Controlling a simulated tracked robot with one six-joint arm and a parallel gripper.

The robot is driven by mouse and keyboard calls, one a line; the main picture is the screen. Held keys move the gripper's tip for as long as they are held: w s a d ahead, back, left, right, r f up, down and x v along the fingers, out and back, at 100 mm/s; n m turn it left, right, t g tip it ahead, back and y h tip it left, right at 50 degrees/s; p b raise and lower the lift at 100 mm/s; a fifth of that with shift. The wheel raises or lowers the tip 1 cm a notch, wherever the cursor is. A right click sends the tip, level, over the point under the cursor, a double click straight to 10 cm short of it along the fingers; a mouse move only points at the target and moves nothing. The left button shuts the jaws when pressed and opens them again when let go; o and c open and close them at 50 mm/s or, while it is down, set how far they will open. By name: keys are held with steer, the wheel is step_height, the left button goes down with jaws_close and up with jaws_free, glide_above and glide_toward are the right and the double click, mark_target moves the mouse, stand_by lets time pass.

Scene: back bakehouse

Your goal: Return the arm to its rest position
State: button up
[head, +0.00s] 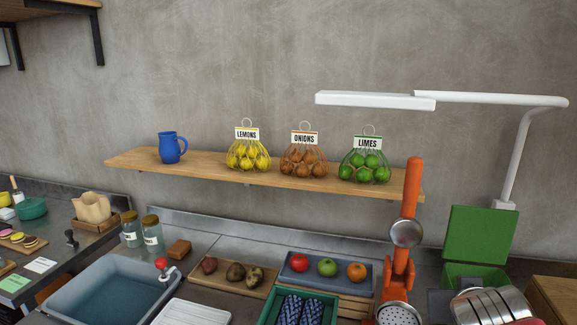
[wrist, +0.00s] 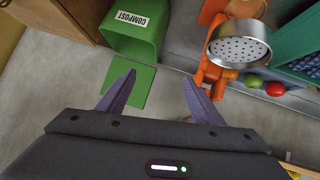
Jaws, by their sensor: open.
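My gripper (wrist: 158,76) shows in the wrist view with its two dark purple fingers spread apart and nothing between them. It hangs above the counter, in front of a green compost bin (wrist: 131,50) and an orange press (wrist: 212,72) with a perforated metal cup. In the head view my gripper and arm do not show. There the orange press (head: 411,190) stands upright at the right of the counter, and the green bin's lid (head: 480,235) stands up beside it.
A wooden shelf (head: 215,175) holds a blue jug (head: 172,147) and net bags of lemons, onions and limes. A white lamp (head: 375,100) reaches over the right side. A sink (head: 75,300), a potato board (head: 205,282) and a fruit tray (head: 300,279) crowd the counter.

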steer(key=s+a+f+n+g+y, duration=0.1)
steer(key=s+a+f+g+y, duration=0.1)
steer(key=s+a, duration=0.3)
steer(key=s+a+f+n+g+y, duration=0.2)
steer(key=s+a, duration=0.4)
steer(key=a, duration=0.7)
steer(key=shift+s+f+y, duration=0.25)
steer(key=shift+f+y, duration=0.25)
steer(key=shift+y, duration=0.2)
